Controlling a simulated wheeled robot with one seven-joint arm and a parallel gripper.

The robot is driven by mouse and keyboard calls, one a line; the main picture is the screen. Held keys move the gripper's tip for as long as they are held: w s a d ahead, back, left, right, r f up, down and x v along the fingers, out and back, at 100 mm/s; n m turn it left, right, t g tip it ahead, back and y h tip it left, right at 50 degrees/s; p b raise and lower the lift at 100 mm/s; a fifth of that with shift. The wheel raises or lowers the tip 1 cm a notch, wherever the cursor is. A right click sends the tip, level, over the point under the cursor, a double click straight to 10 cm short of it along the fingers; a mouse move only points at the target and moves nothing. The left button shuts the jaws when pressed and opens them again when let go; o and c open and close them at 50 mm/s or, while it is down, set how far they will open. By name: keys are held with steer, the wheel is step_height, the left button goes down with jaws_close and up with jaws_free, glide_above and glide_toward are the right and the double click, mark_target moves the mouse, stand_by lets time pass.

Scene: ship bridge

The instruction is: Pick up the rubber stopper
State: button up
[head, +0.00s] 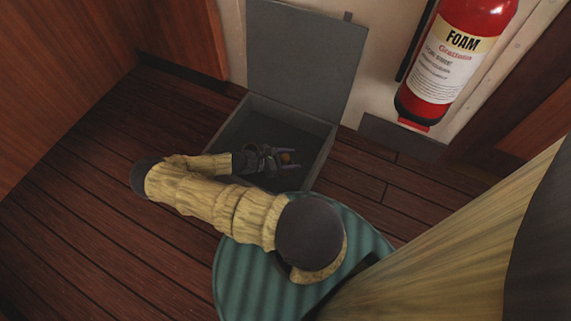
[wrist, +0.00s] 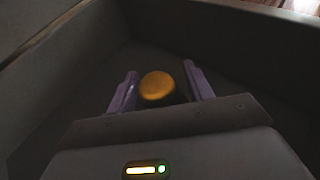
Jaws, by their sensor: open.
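The rubber stopper (wrist: 157,86) is a small rounded orange-yellow piece inside the open grey box (head: 318,140). In the wrist view it shows between the two purple fingers of my gripper (wrist: 160,90), with dark gaps at both sides. The lower part of the stopper is hidden in shadow. In the head view my gripper (head: 287,158) is down inside the box, and the stopper (head: 286,157) is a small orange spot between its fingertips. My gripper is open. I cannot tell whether the stopper touches the box floor.
The box lid (head: 305,55) stands raised against the wall behind it. The box walls (wrist: 220,25) surround my gripper. A red fire extinguisher (head: 455,70) hangs at the right. Wooden panelling (head: 90,70) stands at the left; the plank floor (head: 90,220) is clear.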

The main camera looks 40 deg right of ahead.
steer(key=shift+c, duration=0.2)
steer(key=c, duration=1)
steer(key=shift+c, duration=0.2)
step_height(320, 180, up, 28)
steer(key=p, duration=1.6)
